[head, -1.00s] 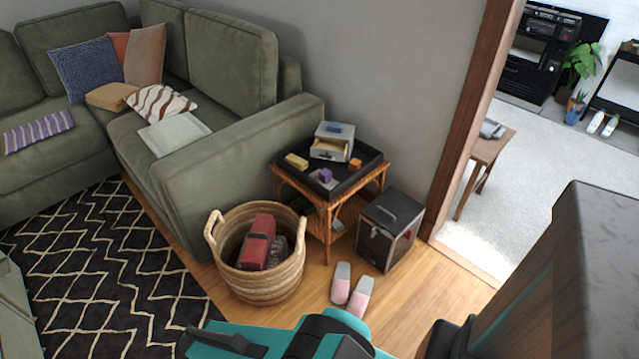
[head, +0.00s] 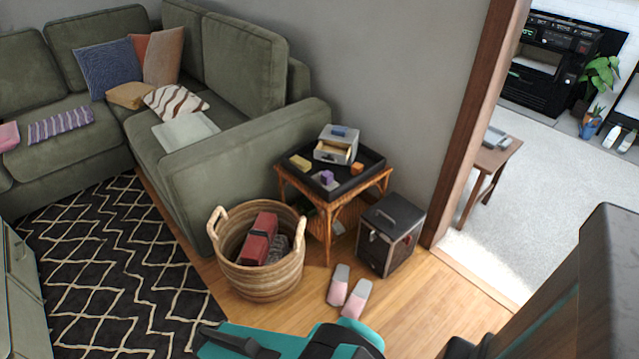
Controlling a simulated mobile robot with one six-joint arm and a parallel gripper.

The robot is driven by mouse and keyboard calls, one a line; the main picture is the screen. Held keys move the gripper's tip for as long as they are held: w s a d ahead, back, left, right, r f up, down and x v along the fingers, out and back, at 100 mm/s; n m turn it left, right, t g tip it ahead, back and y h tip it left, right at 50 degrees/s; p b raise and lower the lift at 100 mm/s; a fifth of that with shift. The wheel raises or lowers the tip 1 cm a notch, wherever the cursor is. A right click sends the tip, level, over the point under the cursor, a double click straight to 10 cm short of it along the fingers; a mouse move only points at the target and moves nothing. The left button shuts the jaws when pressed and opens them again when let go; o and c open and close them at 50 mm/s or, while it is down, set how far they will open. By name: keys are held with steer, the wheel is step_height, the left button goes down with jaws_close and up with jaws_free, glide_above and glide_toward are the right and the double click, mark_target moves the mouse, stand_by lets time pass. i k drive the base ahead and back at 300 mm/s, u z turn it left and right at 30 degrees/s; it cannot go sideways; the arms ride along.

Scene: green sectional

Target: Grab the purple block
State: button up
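The purple block (head: 326,176) is small and sits near the front of a black tray (head: 293,171) on a wicker side table (head: 331,204). In the same tray are a yellow block (head: 300,161), an orange block (head: 357,168) and a small grey drawer box (head: 336,146) with its drawer open and a blue block (head: 339,131) on top. Teal and black parts of my arm show at the bottom edge, well apart from the table. My gripper's fingertips cannot be made out.
A wicker basket (head: 262,283) with a red item stands at the table's front left. A black box (head: 390,236) stands at its right. Pink slippers (head: 347,292) lie on the wood floor in front. A green sofa (head: 250,165) is at the left, a doorway at the right.

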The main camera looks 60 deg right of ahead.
mark_target(326, 178)
steer(key=z, duration=0.15)
steer(key=i, duration=0.95)
steer(key=u, duration=0.1)
